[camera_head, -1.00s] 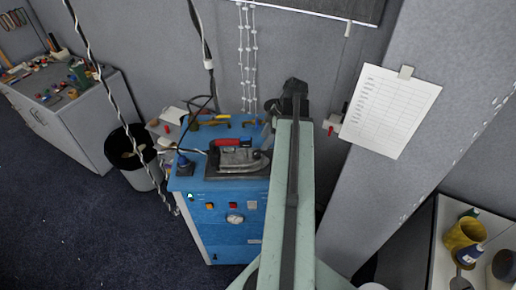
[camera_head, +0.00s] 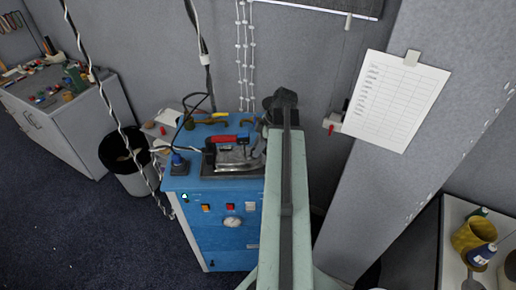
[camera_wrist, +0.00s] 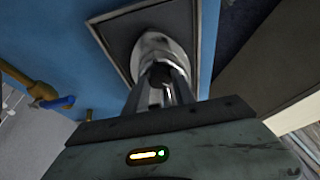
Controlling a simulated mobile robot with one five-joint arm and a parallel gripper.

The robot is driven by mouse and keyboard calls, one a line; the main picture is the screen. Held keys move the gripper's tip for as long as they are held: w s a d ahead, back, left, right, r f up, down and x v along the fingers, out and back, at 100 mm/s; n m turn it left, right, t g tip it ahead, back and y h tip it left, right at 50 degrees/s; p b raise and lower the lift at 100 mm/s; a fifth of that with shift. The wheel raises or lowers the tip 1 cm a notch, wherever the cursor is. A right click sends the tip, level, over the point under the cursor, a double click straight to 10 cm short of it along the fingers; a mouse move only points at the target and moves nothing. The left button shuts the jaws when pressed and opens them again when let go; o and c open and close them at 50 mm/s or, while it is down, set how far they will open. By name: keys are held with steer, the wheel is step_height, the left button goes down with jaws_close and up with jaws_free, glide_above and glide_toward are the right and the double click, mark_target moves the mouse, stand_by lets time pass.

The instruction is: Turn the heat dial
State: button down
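The blue cabinet (camera_head: 230,250) stands against the grey wall in the head view. A round white dial (camera_head: 232,222) is on its front, below a row of small buttons. My gripper (camera_head: 284,97) is at the far end of the pale green arm, above the cabinet's back right corner, away from the dial. In the wrist view, my gripper's fingers (camera_wrist: 160,85) point toward the iron (camera_wrist: 155,45) on its dark plate. Whether they are open or shut is unclear. The dial does not show in the wrist view.
The red-handled iron (camera_head: 236,158) sits on top of the cabinet with tools behind it. A bin (camera_head: 130,180) stands to the left, near a hanging cable. A pillar with a paper sheet (camera_head: 395,100) is on the right. Carpet is clear in front.

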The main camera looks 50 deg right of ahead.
steer(key=m, duration=0.1)
steer(key=m+h, duration=0.1)
steer(key=shift+s+a+m, duration=0.2)
steer(key=shift+a+m, duration=0.05)
steer(key=shift+m, duration=0.05)
steer(key=shift+d+m+t+h, duration=0.1)
steer(key=shift+m+t+h, duration=0.3)
steer(key=shift+m, duration=0.7)
steer(key=c, duration=1)
jaws_free()
steer(key=shift+c, duration=0.2)
steer(key=p+v, duration=0.7)
steer(key=shift+s+r, duration=0.15)
steer(key=shift+r, duration=0.2)
